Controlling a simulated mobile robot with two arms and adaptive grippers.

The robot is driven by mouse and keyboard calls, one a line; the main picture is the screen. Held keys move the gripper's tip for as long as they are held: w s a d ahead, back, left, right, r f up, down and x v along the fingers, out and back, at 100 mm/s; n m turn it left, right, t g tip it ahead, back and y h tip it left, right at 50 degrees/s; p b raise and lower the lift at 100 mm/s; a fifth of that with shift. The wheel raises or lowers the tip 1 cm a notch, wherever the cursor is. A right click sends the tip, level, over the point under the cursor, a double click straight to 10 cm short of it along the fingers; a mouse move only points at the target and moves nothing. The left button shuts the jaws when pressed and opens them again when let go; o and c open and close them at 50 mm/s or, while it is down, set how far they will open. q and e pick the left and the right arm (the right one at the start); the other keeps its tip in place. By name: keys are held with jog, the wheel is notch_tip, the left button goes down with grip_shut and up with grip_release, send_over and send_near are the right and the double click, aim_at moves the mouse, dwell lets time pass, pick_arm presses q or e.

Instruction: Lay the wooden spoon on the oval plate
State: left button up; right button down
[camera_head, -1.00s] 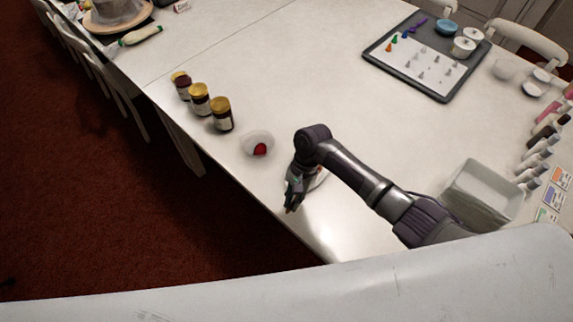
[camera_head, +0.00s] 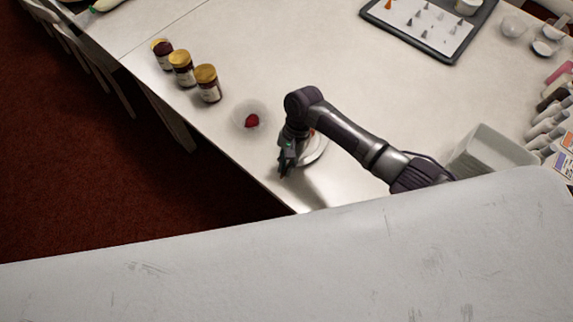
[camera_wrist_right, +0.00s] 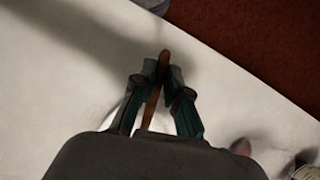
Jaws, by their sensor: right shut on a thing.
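My right gripper (camera_head: 285,168) is over the near edge of the white table. In the right wrist view, my right gripper (camera_wrist_right: 163,76) is shut on the wooden spoon (camera_wrist_right: 153,98), seen as a thin brown handle between the fingers. The spoon's other end is hidden by the gripper body. A white plate (camera_head: 316,150), which looks like the oval plate, lies on the table just right of the gripper and is partly covered by my arm. I cannot tell whether the spoon touches the plate. My left gripper is not in view.
A pale bowl with a red thing in it (camera_head: 251,120) stands left of the gripper. Several gold-lidded jars (camera_head: 207,84) stand further left. A white bin (camera_head: 490,150) is at the right, and a dark tray (camera_head: 455,55) is at the back. The table's middle is clear.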

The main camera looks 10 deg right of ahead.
jog(key=shift+f, duration=0.3)
jog(key=c, duration=1.1)
grip_release()
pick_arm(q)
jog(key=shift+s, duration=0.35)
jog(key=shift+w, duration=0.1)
pick_arm(e)
jog(key=shift+r, duration=0.1)
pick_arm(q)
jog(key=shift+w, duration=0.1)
pick_arm(e)
jog(key=v, duration=1.1)
jog(key=shift+d+r, duration=0.2)
jog(key=shift+r, duration=0.15)
jog(key=shift+f, duration=0.1)
